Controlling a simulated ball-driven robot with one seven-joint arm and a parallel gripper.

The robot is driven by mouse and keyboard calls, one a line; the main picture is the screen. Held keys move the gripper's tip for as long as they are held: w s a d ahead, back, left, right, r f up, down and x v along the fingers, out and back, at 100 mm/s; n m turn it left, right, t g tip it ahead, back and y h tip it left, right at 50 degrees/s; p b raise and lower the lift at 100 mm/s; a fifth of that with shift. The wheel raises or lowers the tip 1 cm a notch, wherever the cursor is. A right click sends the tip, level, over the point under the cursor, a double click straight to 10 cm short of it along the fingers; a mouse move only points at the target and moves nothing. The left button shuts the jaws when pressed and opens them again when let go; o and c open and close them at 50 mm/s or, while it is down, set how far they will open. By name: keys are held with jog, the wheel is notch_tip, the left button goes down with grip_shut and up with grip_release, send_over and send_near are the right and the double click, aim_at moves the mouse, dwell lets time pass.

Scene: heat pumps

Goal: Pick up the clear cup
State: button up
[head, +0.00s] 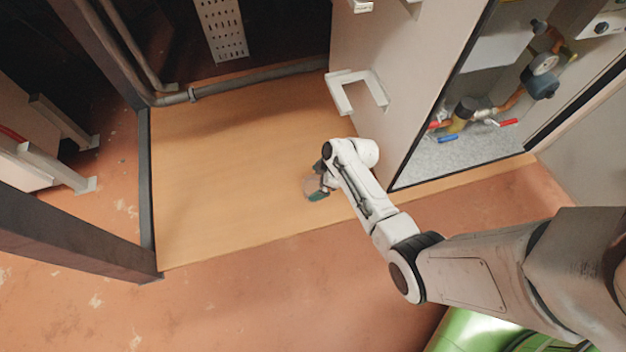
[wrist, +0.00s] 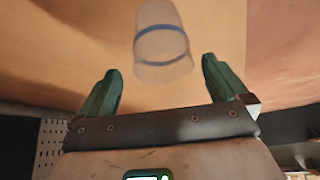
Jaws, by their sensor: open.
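The clear cup (wrist: 162,48) is translucent with a blue band and shows at the top middle of the wrist view. It lies beyond my fingertips, roughly centred between them, and nothing touches it. My gripper (wrist: 160,85) has two green fingers spread wide apart with nothing between them. In the head view my gripper (head: 317,190) is small and hangs over the tan wooden board (head: 220,180).
A pale cabinet (head: 395,85) with a white U-shaped handle (head: 358,90) stands close beside my arm. Its open bay holds pipes and valves (head: 470,115). A dark metal frame (head: 146,190) edges the board at left. The board's left part is clear.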

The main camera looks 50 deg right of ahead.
jog(key=b, duration=0.4)
send_over(311, 187)
jog(key=s+a, duration=0.2)
jog(key=shift+w+f, duration=0.2)
jog(key=shift+f, duration=2.2)
jog(key=c, duration=0.9)
jog(key=shift+r, duration=0.2)
jog(key=shift+c, duration=0.2)
